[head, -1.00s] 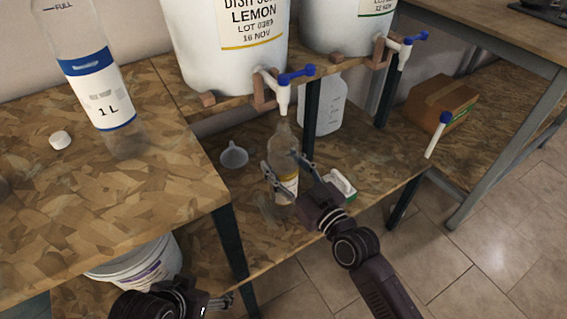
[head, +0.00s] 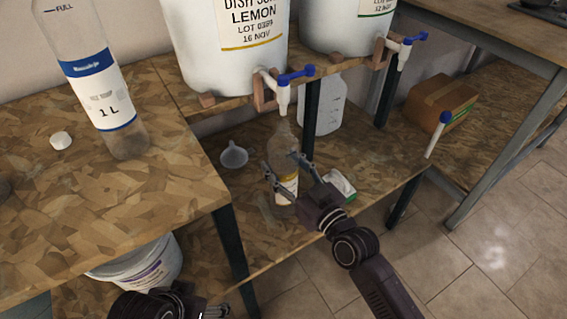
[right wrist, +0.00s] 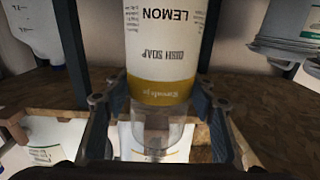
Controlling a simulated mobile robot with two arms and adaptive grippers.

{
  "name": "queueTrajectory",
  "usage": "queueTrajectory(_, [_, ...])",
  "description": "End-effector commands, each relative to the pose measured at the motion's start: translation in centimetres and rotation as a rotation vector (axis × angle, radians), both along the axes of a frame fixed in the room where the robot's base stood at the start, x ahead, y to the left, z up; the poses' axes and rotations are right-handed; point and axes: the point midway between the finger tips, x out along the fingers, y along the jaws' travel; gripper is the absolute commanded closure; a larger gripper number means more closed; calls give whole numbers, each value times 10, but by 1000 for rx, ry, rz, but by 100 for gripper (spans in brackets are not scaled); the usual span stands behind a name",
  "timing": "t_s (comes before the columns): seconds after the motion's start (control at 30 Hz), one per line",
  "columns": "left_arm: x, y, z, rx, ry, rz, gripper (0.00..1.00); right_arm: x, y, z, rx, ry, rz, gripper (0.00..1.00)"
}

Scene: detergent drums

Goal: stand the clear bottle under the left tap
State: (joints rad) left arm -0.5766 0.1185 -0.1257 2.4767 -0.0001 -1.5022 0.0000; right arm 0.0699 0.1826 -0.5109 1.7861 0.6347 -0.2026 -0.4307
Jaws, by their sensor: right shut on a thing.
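The clear bottle (head: 284,158), with a white and yellow label, stands upright on the lower shelf or just above it; I cannot tell which. Its neck is close below the spout of the left tap (head: 284,96), which has a blue lever and belongs to the lemon drum (head: 235,55). My right gripper (head: 285,170) is shut around the bottle's body. In the right wrist view the bottle's label (right wrist: 165,45) reads upside down between the two fingers. My left gripper (head: 215,308) is at the bottom left edge, mostly out of frame; its opening is unclear.
A large 1 L bottle (head: 95,85) and a white cap (head: 61,139) are on the left table. On the lower shelf are a funnel (head: 234,156), a pale jug (head: 325,105) and a white-green item (head: 341,184) near my right gripper. A bucket (head: 140,268) stands below left.

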Motion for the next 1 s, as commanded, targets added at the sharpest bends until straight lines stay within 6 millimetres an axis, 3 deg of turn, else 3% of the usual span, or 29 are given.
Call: queueTrajectory(1.0, [-7, 3, 0, 8, 30, 1, 29, 0, 0, 0, -1, -1, 0, 73])
